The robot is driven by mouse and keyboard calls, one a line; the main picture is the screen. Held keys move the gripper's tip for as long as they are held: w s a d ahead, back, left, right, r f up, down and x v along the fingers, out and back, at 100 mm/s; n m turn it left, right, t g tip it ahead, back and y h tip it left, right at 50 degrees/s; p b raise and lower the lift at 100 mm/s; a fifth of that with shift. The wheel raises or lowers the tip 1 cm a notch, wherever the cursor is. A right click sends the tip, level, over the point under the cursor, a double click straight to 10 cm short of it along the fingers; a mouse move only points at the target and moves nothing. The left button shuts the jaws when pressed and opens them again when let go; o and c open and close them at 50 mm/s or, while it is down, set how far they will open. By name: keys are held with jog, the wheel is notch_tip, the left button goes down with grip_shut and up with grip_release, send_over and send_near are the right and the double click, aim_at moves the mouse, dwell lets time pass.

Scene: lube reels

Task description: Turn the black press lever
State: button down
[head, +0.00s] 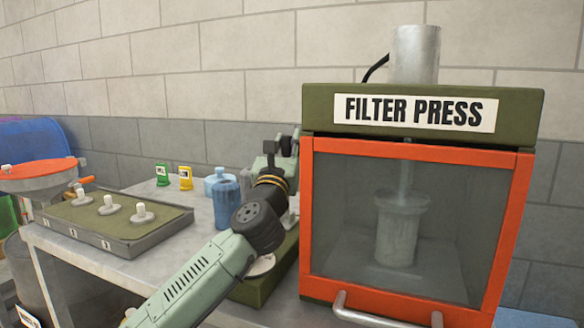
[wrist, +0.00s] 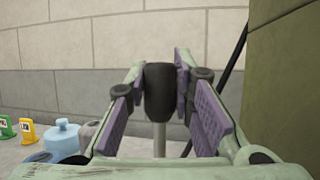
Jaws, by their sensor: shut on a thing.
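The black press lever's grip (wrist: 160,90) stands upright between the two purple-padded fingers in the wrist view, with a pale rod (wrist: 160,140) below it. My gripper (wrist: 161,78) is shut on this black grip near the fingertips. In the head view my gripper (head: 283,145) is just left of the filter press (head: 420,110), near its upper left side. The lever is hidden behind my arm and gripper in the head view.
The press has an orange-framed window (head: 410,150) and a metal door handle (head: 380,315).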

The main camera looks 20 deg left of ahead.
jog(key=s+b, duration=0.1)
jog(key=t+b, duration=0.1)
jog(key=shift+s+f+y+b, duration=0.25)
jog(key=shift+s+y+b, duration=0.05)
jog(key=shift+s, duration=0.05)
jog(key=shift+s+r+n+b, duration=0.15)
jog(key=shift+s+n+b, duration=0.1)
jog(key=shift+n+b, duration=0.05)
jog(key=c, duration=1.4)
grip_release()
jog(key=shift+a, duration=0.1)
jog(key=shift+o, duration=0.2)
jog(key=v, duration=0.7)
jog(key=shift+s+f, duration=0.2)
